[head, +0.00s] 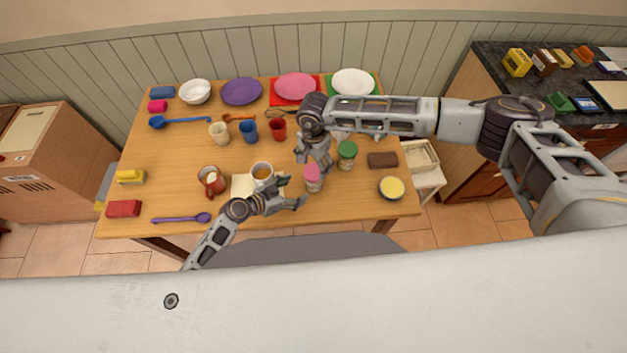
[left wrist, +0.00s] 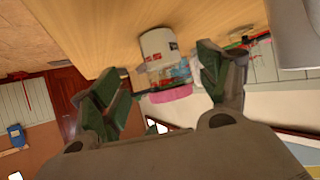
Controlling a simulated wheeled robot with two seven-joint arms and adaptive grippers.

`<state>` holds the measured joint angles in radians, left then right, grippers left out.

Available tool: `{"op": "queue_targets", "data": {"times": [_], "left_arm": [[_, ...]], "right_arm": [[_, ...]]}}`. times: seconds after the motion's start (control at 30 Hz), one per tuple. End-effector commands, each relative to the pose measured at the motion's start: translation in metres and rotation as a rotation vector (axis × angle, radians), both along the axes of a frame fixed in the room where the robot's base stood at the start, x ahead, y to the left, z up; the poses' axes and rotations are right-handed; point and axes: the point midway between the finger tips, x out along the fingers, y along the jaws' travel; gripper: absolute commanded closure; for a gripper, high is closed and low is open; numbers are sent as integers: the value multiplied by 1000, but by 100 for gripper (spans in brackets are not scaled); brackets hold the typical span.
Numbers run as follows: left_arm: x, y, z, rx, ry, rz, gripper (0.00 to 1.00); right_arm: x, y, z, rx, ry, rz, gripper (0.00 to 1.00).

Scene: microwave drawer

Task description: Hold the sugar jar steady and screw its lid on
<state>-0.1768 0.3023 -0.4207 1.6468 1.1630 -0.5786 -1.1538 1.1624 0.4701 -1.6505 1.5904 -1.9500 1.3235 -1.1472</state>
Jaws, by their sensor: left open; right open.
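A jar with a pink lid (head: 313,172) stands near the table's front edge; I take it for the sugar jar (head: 313,186). The lid sits on its top; I cannot tell how tightly. The left wrist view shows the jar upside down, with a white label (left wrist: 158,44) and the pink lid (left wrist: 170,94). My left gripper (head: 295,193) is open just left of the jar, which appears between its fingers in the wrist view; contact is not clear. My right gripper (head: 314,160) is open, pointing down just above the pink lid.
A green-lidded jar (head: 347,154) stands close on the right. A yellow-topped bowl (head: 391,188) and a brown block (head: 383,160) lie further right. Cups and plates stand behind.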

Motion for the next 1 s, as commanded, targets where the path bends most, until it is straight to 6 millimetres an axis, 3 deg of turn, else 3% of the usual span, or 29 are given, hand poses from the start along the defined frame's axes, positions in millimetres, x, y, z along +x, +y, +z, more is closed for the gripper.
{"op": "queue_targets", "data": {"times": [0.4,1.0], "left_arm": [[-15,22,14,0,0,-1,24],[-16,23,16,0,0,0,24]], "right_arm": [[0,0,0,0,0,0,22],[0,0,0,0,0,0,22]]}}
